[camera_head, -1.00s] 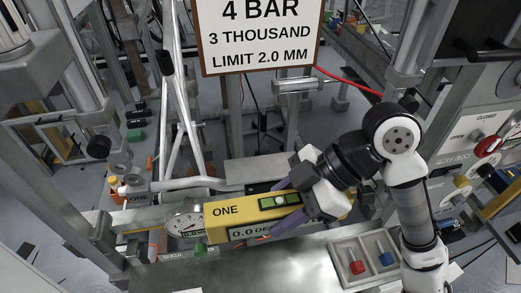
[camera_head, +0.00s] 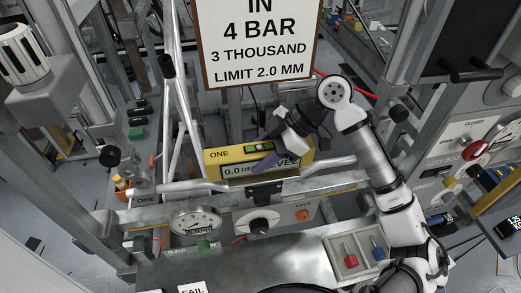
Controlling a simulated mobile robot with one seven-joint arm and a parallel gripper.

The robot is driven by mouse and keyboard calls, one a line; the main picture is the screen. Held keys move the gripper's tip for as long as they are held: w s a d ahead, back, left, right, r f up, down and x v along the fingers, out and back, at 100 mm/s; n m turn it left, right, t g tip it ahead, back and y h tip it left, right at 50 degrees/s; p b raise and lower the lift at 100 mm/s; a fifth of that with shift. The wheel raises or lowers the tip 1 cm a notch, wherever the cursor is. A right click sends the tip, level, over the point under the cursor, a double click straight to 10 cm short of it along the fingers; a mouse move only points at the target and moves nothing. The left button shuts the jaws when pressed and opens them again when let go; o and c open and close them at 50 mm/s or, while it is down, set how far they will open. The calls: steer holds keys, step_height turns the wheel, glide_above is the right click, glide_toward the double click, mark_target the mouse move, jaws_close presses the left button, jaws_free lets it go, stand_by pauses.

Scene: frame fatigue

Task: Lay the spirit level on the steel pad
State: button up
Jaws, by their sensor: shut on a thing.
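The steel pad is mostly or wholly hidden by the level and the gripper. I cannot tell whether the level touches it.
A dial gauge (camera_head: 195,220) and a black knob (camera_head: 259,226) stand in front of the tube. A steel bench (camera_head: 225,266) lies nearer, with a tray (camera_head: 337,267) holding red and blue pieces. A hanging sign (camera_head: 258,45) is close behind the level.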

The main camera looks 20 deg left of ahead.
mark_target(270, 147)
steer(key=shift+f, duration=0.1)
steer(key=shift+f+b, duration=0.5)
steer(key=o, duration=1.2)
steer(key=shift+r, duration=0.2)
steer(key=shift+r+p, duration=0.3)
steer(key=shift+p, duration=0.15)
steer(key=p+v, duration=0.3)
steer(key=v, duration=0.3)
steer(key=shift+w+d+r, duration=0.1)
steer(key=shift+d+r, duration=0.05)
steer(key=shift+r, duration=0.2)
steer(key=shift+w+d+r+p, duration=0.2)
steer(key=shift+d+p, duration=0.15)
steer(key=shift+p, duration=0.05)
